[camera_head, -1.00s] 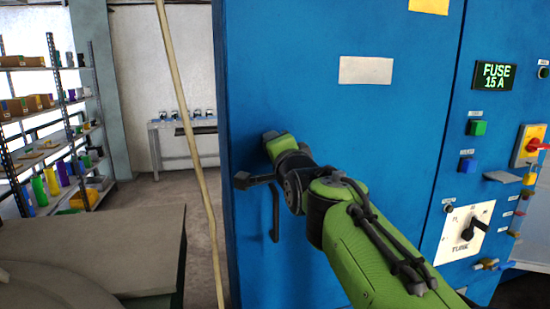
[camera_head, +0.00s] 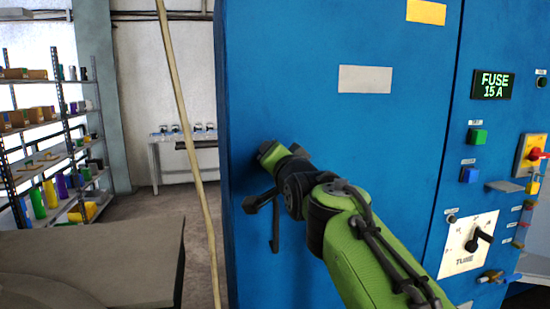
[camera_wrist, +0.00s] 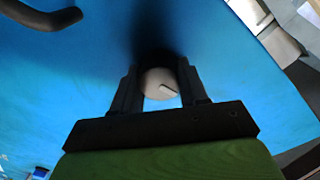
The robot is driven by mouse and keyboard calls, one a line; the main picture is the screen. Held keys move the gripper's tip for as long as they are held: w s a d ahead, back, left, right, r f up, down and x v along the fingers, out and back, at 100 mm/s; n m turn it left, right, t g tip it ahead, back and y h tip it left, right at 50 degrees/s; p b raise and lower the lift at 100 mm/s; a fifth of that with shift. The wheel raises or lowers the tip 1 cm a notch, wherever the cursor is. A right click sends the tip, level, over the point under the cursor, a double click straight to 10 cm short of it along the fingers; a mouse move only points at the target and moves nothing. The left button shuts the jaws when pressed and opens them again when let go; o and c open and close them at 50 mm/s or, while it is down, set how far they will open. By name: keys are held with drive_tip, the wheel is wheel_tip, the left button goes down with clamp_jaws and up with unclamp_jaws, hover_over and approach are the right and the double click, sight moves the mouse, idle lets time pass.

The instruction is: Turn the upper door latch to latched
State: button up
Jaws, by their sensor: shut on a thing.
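The upper door latch is a pale round knob (camera_wrist: 155,80) with a short dark mark on its face, seen in the wrist view against the blue door. My gripper (camera_wrist: 158,90) has a dark finger on each side of the knob and is shut on it. In the head view my gripper (camera_head: 268,150) is against the blue cabinet door (camera_head: 310,130) near its left edge, and it hides the knob. I cannot tell the knob's exact setting from its mark.
A dark door handle (camera_head: 275,230) hangs just below my gripper. A tan pole (camera_head: 190,130) stands left of the cabinet. A grey table (camera_head: 90,260) is at lower left, with a shelf rack (camera_head: 50,130) behind it. The control panel is at right.

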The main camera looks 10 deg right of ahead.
drive_tip(key=shift+d+r, duration=0.1)
drive_tip(key=shift+r, duration=0.05)
drive_tip(key=o, duration=1.1)
drive_tip(key=shift+c, duration=0.2)
drive_tip(key=shift+s, duration=0.35)
drive_tip(key=s+b, duration=0.2)
drive_tip(key=s, duration=1.3)
